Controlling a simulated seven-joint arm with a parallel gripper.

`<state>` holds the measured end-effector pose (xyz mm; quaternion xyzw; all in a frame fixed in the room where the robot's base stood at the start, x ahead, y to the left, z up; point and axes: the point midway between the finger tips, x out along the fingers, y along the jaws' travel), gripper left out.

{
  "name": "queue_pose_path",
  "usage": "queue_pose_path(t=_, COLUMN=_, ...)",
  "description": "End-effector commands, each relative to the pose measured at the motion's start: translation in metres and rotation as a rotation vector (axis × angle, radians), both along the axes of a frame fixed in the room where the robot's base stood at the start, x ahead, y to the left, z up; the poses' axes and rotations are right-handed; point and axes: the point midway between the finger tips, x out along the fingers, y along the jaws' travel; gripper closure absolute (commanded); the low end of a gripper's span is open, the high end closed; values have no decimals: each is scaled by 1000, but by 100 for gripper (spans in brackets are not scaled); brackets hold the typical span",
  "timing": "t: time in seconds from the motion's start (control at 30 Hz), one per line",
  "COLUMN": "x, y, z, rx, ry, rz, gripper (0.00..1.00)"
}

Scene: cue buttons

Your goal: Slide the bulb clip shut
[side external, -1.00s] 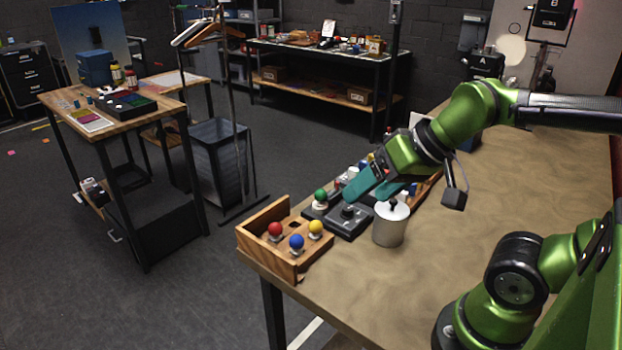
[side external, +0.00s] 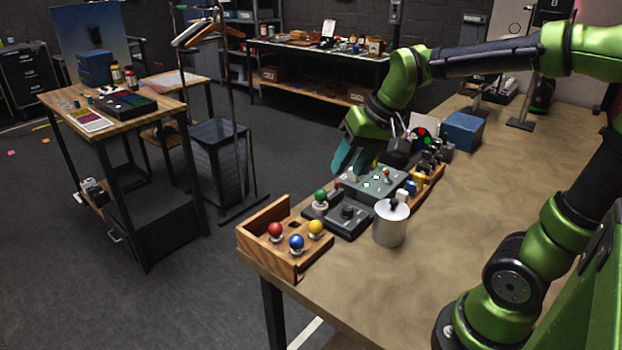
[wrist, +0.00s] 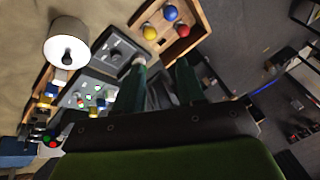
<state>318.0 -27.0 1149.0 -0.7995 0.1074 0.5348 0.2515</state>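My gripper (side external: 347,160) hangs above the left back side of the grey panel box in the side view. Its teal fingers point down and stand apart with nothing seen between them; the wrist view also shows the gap (wrist: 160,70). The grey panel box (side external: 352,187) carries small pale and green lit spots and a red knob. It also shows in the wrist view (wrist: 75,93), left of the fingers. I cannot make out which part is the bulb clip. The fingers hide part of the panel's left end, and contact cannot be told.
A dark dial box (side external: 348,222) and a green ball knob (side external: 320,195) stand in front of the panel. A wooden tray (side external: 262,222) with red, blue and yellow balls is at the near corner. A metal canister (side external: 390,228) stands right.

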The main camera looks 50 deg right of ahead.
Motion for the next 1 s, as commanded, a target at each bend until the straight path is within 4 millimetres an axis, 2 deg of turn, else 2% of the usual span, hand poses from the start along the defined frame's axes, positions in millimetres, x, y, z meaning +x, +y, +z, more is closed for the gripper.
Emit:
queue_pose_path(t=0.03, x=18, y=-15, z=-2, rx=0, ry=42, rz=-28, gripper=61)
queue_pose_path(t=0.2, x=70, y=-69, z=-11, rx=-11, ry=170, rz=-108, gripper=61)
queue_pose_path(t=0.4, x=119, y=-138, z=-32, rx=-36, ry=321, rz=-199, gripper=61)
queue_pose_path(t=0.5, x=136, y=-165, z=-40, rx=-50, ry=379, rz=-235, gripper=61)
queue_pose_path(t=0.6, x=147, y=-179, z=-38, rx=-62, ry=411, rz=-255, gripper=61)
queue_pose_path(t=0.77, x=153, y=-179, z=-16, rx=-61, ry=413, rz=-262, gripper=61)
queue_pose_path(t=0.87, x=149, y=-176, z=-21, rx=-44, ry=432, rz=-260, gripper=61)
queue_pose_path(t=1.0, x=149, y=-175, z=-38, rx=-43, ry=434, rz=-254, gripper=61)
